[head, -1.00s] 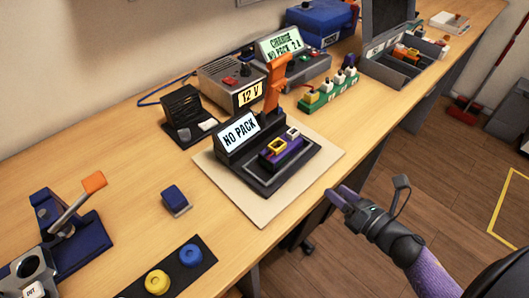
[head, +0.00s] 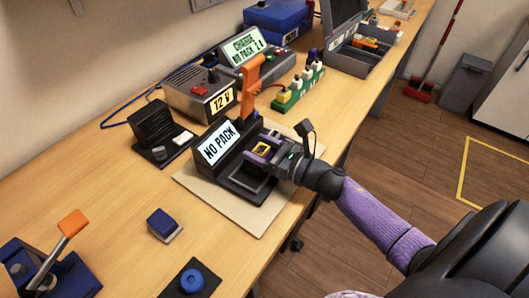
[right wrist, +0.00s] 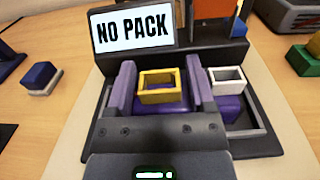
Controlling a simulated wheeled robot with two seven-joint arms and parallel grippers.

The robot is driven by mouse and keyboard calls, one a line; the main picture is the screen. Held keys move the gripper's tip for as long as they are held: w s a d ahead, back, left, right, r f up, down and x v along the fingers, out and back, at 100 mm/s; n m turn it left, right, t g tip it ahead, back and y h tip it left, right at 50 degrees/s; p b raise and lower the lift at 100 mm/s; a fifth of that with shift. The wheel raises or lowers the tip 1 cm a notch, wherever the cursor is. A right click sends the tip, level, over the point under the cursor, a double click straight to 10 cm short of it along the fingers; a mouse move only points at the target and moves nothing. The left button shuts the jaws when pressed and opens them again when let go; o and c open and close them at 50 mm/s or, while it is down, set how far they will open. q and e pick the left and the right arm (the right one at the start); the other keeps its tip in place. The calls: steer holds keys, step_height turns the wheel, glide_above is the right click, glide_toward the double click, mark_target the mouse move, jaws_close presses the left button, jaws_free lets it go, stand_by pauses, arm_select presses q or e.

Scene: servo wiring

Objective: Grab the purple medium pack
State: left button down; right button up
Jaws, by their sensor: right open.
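The purple pack (right wrist: 176,106) lies in the tray of the black tester (right wrist: 262,140) whose screen reads NO PACK. It carries a yellow square loop (right wrist: 158,88) and a white connector (right wrist: 227,80) on top. My right gripper (head: 265,150) is over the tester tray, open, with one purple finger on each side of the yellow loop. In the right wrist view the fingers (right wrist: 159,88) stand apart from the loop, and the pack's lower part is partly hidden by my gripper. My left gripper is not in view.
The tester stands on a beige mat (head: 257,223). An orange lever (head: 249,85) rises behind the tray. A 12 V supply (head: 200,92), a green rack of small packs (head: 298,90) and a blue block (head: 164,224) stand around it.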

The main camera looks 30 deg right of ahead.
steer(key=shift+c, duration=0.3)
jaws_close()
